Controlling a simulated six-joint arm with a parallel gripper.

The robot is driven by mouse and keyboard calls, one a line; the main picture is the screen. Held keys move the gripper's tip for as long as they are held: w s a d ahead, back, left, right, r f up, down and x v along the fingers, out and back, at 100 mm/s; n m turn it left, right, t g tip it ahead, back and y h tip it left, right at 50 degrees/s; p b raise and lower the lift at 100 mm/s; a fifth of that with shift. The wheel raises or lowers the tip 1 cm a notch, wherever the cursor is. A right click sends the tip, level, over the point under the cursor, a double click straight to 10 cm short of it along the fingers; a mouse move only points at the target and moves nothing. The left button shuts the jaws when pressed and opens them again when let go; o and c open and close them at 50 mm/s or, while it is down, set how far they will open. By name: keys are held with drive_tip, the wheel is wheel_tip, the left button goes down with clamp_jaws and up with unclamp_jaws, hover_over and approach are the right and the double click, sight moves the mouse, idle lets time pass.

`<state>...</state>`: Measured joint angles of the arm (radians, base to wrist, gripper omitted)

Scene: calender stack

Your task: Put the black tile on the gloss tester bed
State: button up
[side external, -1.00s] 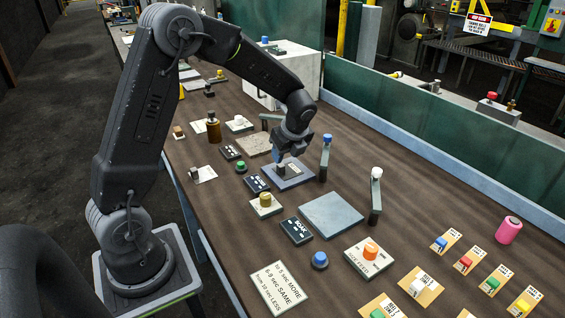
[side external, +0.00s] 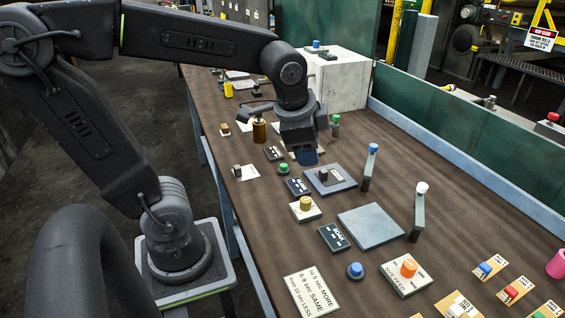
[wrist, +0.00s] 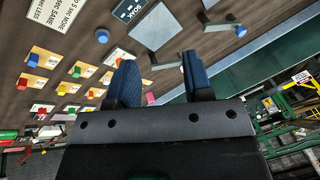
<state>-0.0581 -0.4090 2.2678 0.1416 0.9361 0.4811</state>
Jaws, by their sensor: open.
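A small dark block, which looks like the black tile (side external: 323,175), stands on a blue-grey square pad (side external: 343,187) with a paler grey piece beside it. I cannot tell for sure whether this pad is the gloss tester bed. My gripper (side external: 308,158) is just behind and to the left of the pad in the side view, raised above the table and apart from the block. In the wrist view my gripper (wrist: 160,72) shows two blue fingers spread apart with nothing between them. Neither the block nor its pad can be made out in the wrist view.
A larger bare grey plate (side external: 371,226) lies in front. Blue-topped (side external: 370,165) and white-topped (side external: 418,210) posts stand to the right. Yellow (side external: 305,204) and green (side external: 283,169) knobs, a black SOAK plate (side external: 334,238) and a brown bottle (side external: 260,130) are nearby. A white box (side external: 335,80) stands behind.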

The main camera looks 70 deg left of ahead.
drive_tip(key=s+d+n+t+h, duration=0.1)
drive_tip(key=s+d+n, duration=0.2)
drive_tip(key=s+n, duration=0.2)
drive_tip(key=shift+s+d+n+t+h, duration=0.3)
drive_tip(key=shift+s+t, duration=0.1)
drive_tip(key=shift+s, duration=0.5)
